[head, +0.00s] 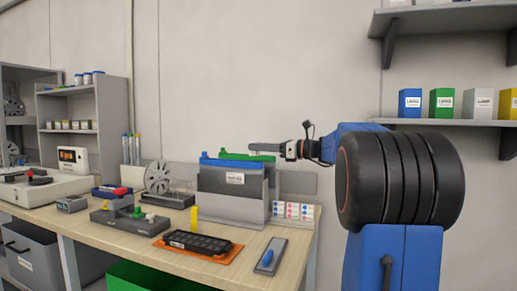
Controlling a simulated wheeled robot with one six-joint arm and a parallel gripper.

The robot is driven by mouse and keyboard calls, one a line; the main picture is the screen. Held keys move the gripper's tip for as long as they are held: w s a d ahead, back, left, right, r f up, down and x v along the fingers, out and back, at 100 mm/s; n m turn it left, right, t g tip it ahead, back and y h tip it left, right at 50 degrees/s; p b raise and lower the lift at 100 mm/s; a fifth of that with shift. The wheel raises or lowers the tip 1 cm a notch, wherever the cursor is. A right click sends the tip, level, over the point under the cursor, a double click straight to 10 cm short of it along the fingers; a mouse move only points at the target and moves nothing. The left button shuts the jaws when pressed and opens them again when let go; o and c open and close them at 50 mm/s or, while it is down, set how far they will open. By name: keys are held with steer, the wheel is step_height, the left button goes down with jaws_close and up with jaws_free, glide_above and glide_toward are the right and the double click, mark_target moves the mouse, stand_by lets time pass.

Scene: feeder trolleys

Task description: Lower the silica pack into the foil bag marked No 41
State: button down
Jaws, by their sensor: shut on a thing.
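My gripper (284,150) reaches in from the right, above and behind the grey file holder on the bench. It is shut on a slim pale grey thing (263,147) that points left; it is too small to identify as the silica pack. The held thing is just above a green piece (246,156) at the holder's back; I cannot tell whether they touch. I cannot make out a foil bag marked No 41 in this view.
The file holder (231,205) has a blue-edged file (235,162). Around it on the wooden bench (190,258) are a reel (157,178), an orange mat (185,255) with a black tray, and a grey block with a blue piece (270,256). A shelf (455,123) holds coloured boxes.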

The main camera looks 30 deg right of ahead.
steer(key=shift+f, duration=0.2)
steer(key=shift+f, duration=2.25)
steer(key=c, duration=1.7)
jaws_free()
steer(key=shift+f, duration=0.15)
steer(key=shift+s+d, duration=0.1)
steer(key=v, duration=0.5)
steer(key=shift+s+d, duration=0.25)
steer(key=shift+d, duration=0.05)
